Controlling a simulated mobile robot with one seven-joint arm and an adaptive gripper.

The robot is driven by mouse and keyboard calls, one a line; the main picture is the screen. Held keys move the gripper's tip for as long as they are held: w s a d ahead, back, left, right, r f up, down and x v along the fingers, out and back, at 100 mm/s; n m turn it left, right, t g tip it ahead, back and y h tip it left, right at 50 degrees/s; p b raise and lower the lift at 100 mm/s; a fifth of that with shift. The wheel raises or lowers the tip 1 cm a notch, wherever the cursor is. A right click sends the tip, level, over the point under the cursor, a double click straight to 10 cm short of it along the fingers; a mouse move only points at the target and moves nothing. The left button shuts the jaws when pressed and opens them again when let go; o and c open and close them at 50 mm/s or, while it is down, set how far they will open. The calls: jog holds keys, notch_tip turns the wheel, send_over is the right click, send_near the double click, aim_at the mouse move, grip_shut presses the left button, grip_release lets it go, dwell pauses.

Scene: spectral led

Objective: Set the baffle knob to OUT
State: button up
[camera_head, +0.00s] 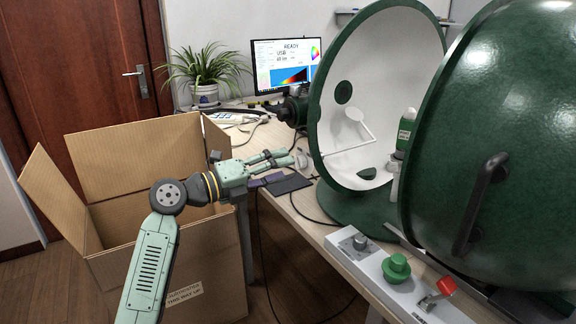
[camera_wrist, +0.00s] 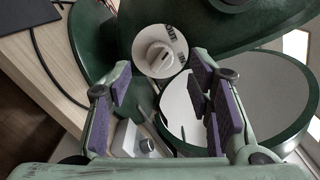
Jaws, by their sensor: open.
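The baffle knob (camera_wrist: 160,54) is a pale knob with a dark slot, on a round light dial plate with dark lettering. It is mounted on the green sphere. In the head view the knob (camera_head: 301,158) shows small at the left edge of the open hemisphere (camera_head: 334,60). My gripper (camera_head: 285,159) is open and points at it from the left. In the wrist view the knob lies beyond my gripper (camera_wrist: 163,88), above the midpoint of the fingertips. They appear apart from it.
A white control box (camera_head: 375,266) with a grey knob (camera_head: 354,242), a green knob (camera_head: 397,267) and a red-tipped lever (camera_head: 440,288) stands at the desk front. The closed-looking green hemisphere (camera_head: 500,120) is right. An open cardboard box (camera_head: 170,270) stands below my arm. Cables hang nearby.

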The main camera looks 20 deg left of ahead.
jog(key=v, duration=0.8)
jog(key=shift+s+a, duration=0.15)
jog(key=shift+s, duration=0.1)
